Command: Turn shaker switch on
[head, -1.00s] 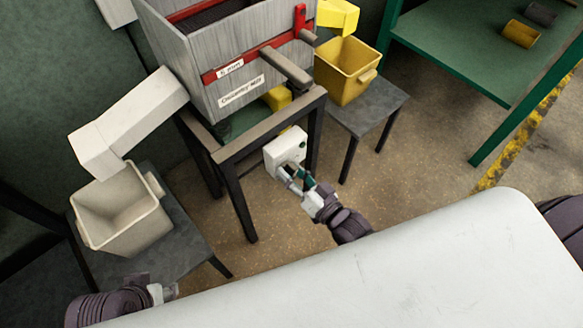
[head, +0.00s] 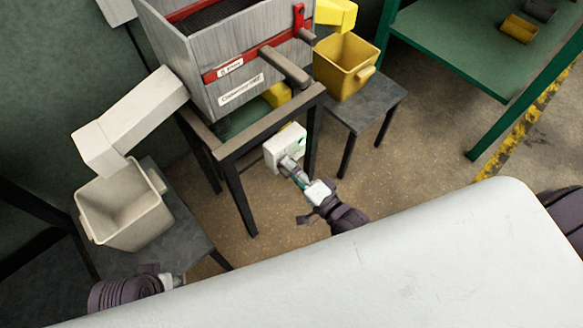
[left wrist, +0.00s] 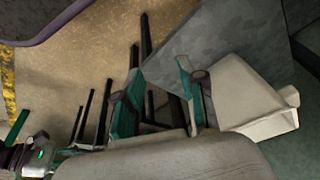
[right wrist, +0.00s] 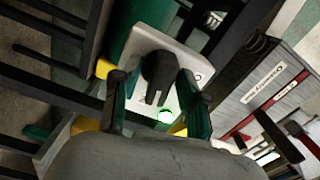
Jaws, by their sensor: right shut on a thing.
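The shaker's switch box (head: 285,148) is a white box mounted by the machine's dark front leg, under the grey shaker (head: 235,60). In the right wrist view its pale plate (right wrist: 196,64) carries a black rotary knob (right wrist: 158,72) and a bright green lamp (right wrist: 166,117). My right gripper (head: 290,164) is at the box, and its fingers (right wrist: 156,103) stand on either side of the knob, shut on it. My left gripper (head: 176,281) is low at the left; in the left wrist view its fingers (left wrist: 160,88) are apart with nothing between them.
A cream bin (head: 125,215) stands on a grey stool at the left, under a white chute (head: 130,120). A yellow bin (head: 345,68) stands on another grey stool (head: 375,105) at the right. A green table (head: 470,50) is farther right. Dark machine legs (head: 240,200) flank the switch box.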

